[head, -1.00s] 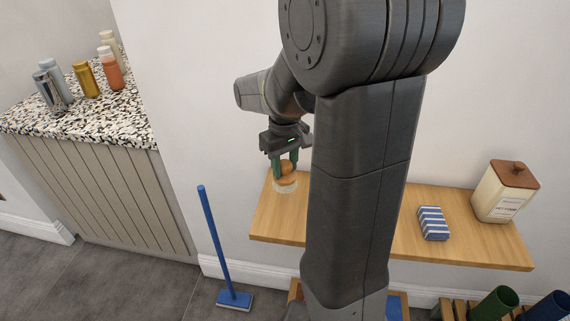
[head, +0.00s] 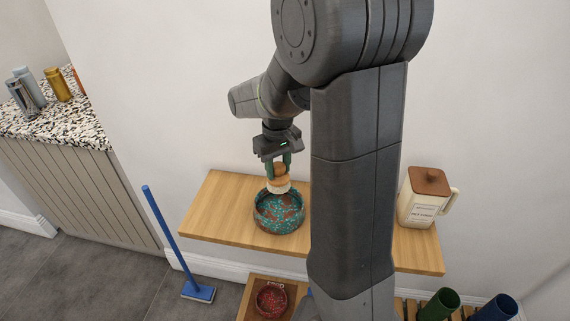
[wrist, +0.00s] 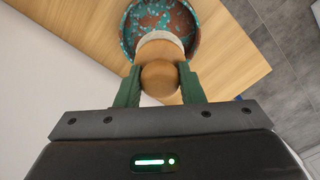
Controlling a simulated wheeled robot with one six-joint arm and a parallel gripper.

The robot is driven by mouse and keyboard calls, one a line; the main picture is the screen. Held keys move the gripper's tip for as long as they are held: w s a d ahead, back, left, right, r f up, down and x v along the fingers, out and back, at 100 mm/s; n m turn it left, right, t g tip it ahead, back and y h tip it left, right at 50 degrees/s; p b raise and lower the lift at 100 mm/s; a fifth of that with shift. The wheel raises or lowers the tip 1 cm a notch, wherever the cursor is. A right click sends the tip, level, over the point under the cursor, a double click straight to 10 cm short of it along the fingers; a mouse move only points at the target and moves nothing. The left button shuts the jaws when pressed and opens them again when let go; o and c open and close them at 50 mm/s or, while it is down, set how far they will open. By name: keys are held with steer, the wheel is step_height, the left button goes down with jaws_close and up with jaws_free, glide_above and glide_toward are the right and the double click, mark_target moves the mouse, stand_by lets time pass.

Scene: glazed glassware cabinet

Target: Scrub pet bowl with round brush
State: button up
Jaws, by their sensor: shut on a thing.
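My gripper (head: 279,165) is shut on the round brush (head: 279,179), which has a wooden knob and pale bristles facing down. The brush also shows between the green fingers in the wrist view (wrist: 160,78). The pet bowl (head: 279,214), mottled teal and rusty brown, stands on the wooden shelf. The brush is over the bowl's back part, near its rim; I cannot tell whether the bristles touch it. In the wrist view the bowl (wrist: 192,22) lies just beyond the brush, which hides part of it.
The wooden shelf (head: 215,205) is clear left of the bowl. A labelled jar (head: 425,198) stands at its right. A red speckled bowl (head: 271,300) sits lower down. A blue-handled floor brush (head: 165,230) leans left. Bottles (head: 58,85) stand on a speckled counter (head: 50,125).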

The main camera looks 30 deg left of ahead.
mark_target(278, 182)
steer(key=shift+f+b, duration=2.15)
steer(key=shift+f, duration=0.6)
steer(key=shift+f, duration=0.1)
steer(key=shift+f+b, duration=2.2)
steer(key=shift+f, duration=0.85)
steer(key=shift+r, duration=0.1)
steer(key=shift+a, duration=0.1)
